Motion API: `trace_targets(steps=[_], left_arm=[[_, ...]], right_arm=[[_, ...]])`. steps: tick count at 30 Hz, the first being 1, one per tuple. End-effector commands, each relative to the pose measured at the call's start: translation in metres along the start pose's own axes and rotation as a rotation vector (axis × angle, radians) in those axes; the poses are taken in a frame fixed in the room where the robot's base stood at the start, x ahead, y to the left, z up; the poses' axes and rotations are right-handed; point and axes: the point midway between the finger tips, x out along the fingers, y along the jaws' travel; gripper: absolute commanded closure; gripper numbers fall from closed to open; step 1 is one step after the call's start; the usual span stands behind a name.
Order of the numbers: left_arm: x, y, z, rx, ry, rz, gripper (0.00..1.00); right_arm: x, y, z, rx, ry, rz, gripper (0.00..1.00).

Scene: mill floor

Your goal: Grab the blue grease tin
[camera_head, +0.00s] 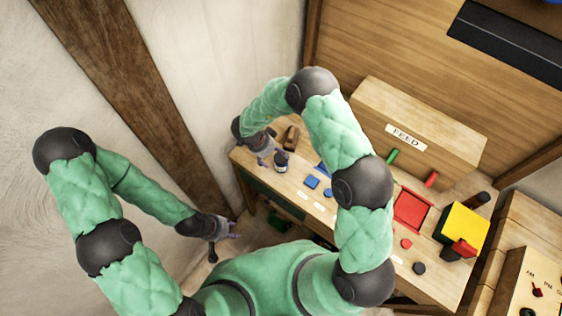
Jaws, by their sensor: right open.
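A small dark blue tin with a pale band (281,161) stands near the left end of the wooden bench; I take it for the grease tin. My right gripper (267,158) is open just left of the tin, with its fingers pointing towards it. I cannot tell whether a fingertip touches the tin. My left gripper (234,230) hangs low beyond the bench's left front corner, away from the tin. Its fingers are too small to show whether they are open.
The wooden bench (420,285) carries a dark brown block (291,138) behind the tin, blue pieces (311,182) to its right, and a red square (411,209). A FEED box (425,120) stands at the back. A yellow block (464,226) is at right.

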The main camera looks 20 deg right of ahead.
Motion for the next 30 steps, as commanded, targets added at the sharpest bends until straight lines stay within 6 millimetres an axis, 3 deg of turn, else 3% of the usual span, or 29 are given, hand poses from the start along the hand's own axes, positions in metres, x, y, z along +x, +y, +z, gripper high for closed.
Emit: trace_targets(steps=[5, 15, 22, 23, 27, 30], left_arm=[[0.000, 0.000, 0.000, 0.000, 0.000, 0.000, 0.60], [-0.001, 0.000, 0.000, 0.000, 0.000, 0.000, 0.60], [-0.001, 0.000, 0.000, 0.000, 0.000, 0.000, 0.60], [-0.001, 0.000, 0.000, 0.000, 0.000, 0.000, 0.60], [-0.001, 0.000, 0.000, 0.000, 0.000, 0.000, 0.60], [-0.001, 0.000, 0.000, 0.000, 0.000, 0.000, 0.60]], right_arm=[[0.010, 0.000, -0.001, 0.001, -0.001, 0.000, 0.16], [0.053, 0.000, -0.003, -0.001, -0.001, 0.000, 0.16], [0.055, -0.001, -0.004, 0.000, -0.001, -0.002, 0.16], [0.055, -0.001, -0.004, 0.000, -0.001, -0.002, 0.19], [0.055, -0.001, -0.004, 0.000, -0.001, -0.002, 0.58], [0.055, -0.001, -0.003, 0.000, -0.001, -0.002, 0.82]])
